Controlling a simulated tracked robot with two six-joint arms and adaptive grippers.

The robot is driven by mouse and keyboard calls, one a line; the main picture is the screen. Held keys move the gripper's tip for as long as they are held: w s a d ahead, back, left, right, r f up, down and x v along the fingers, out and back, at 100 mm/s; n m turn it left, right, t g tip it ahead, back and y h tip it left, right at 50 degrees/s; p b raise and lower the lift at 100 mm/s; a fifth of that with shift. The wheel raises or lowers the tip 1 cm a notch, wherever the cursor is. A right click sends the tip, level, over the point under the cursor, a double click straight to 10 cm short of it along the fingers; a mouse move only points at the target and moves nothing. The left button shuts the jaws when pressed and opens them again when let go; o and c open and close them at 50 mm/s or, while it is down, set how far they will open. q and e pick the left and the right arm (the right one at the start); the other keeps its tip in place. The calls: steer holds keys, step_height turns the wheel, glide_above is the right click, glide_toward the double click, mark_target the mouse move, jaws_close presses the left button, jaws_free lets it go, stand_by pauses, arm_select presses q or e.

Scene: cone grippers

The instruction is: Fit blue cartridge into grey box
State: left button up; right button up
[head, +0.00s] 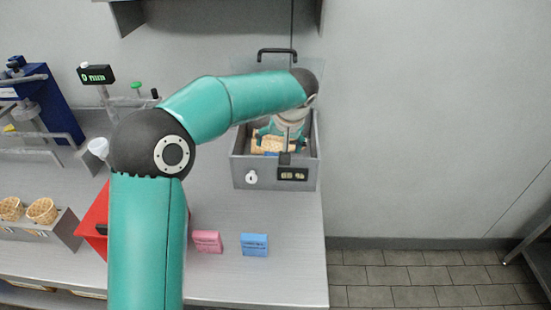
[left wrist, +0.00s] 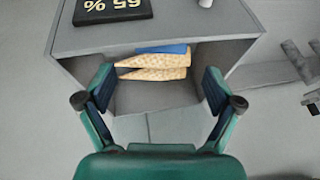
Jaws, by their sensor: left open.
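The grey box (head: 240,172) stands at the back right of the bench with its clear lid up. Its front carries a white knob and a dark display reading 65 %. My left gripper (head: 281,140) is open and reaches down into the box, over tan waffle cones. A blue block (head: 254,245) sits on the bench front. My right gripper is out of view.
A pink block (head: 207,241) stands left of the blue block. A red object (head: 95,218) is partly hidden by my arm. A holder with waffle baskets (head: 42,211) is at the left. The bench ends at the right, above a tiled floor.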

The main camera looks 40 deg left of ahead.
mark_target(276, 154)
arm_select(q)
steer(key=shift+p+x, duration=0.7)
steer(key=shift+x, duration=3.15)
steer(key=shift+s+d, duration=0.1)
steer(key=c, duration=1.3)
steer(key=shift+r, duration=0.1)
